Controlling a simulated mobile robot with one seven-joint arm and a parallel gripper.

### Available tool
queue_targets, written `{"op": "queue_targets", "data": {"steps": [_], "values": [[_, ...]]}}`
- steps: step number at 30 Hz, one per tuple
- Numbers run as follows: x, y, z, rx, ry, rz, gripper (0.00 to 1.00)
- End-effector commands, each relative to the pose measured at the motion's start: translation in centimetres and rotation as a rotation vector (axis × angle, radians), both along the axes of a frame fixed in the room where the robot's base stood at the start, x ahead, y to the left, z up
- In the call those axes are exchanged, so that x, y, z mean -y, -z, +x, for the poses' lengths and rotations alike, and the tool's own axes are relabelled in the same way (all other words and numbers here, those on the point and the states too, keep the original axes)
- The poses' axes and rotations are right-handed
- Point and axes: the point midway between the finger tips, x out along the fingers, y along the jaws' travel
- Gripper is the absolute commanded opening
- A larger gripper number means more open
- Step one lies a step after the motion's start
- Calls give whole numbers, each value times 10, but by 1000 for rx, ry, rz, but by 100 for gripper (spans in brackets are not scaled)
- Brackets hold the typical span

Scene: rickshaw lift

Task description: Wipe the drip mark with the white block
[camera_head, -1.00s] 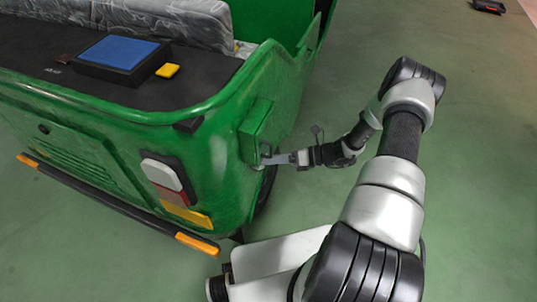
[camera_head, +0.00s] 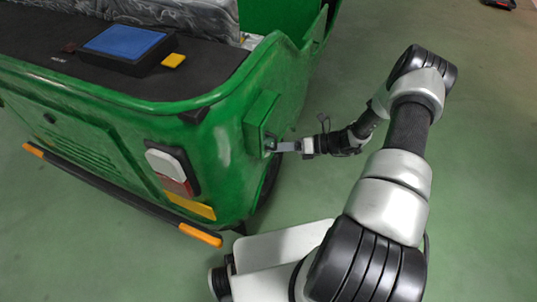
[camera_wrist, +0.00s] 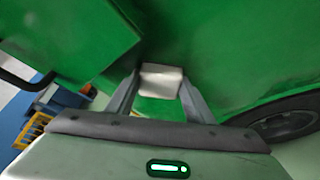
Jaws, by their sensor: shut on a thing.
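The white block (camera_wrist: 161,82) sits between the fingertips of my gripper (camera_wrist: 160,88) in the wrist view. My gripper is shut on it, and the block is at or very close to the green side panel of the rickshaw (camera_wrist: 235,45). In the head view my gripper (camera_head: 274,148) reaches the panel just below a green box, and the block is too small to make out there. I cannot clearly pick out the drip mark; darker shading shows on the panel above the block.
The green box (camera_head: 260,120) juts from the panel just above my gripper; it also fills the upper left of the wrist view (camera_wrist: 80,35). A wheel (camera_wrist: 285,120) is at the right. A blue pad (camera_head: 125,40) lies on the dark deck. Open floor lies right.

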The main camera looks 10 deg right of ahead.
Motion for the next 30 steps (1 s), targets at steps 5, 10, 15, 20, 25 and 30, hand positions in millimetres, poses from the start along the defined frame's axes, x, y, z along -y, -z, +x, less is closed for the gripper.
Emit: {"op": "queue_targets", "data": {"steps": [5,10,15,20,25,30], "values": [[7,0,10,3,1,0,30],[8,-1,11,1,1,1,30],[9,0,10,-1,2,-1,30],[15,0,6,-1,3,-1,30],[28,0,-4,-1,3,-3,30],[42,1,-14,-2,3,-2,30]]}}
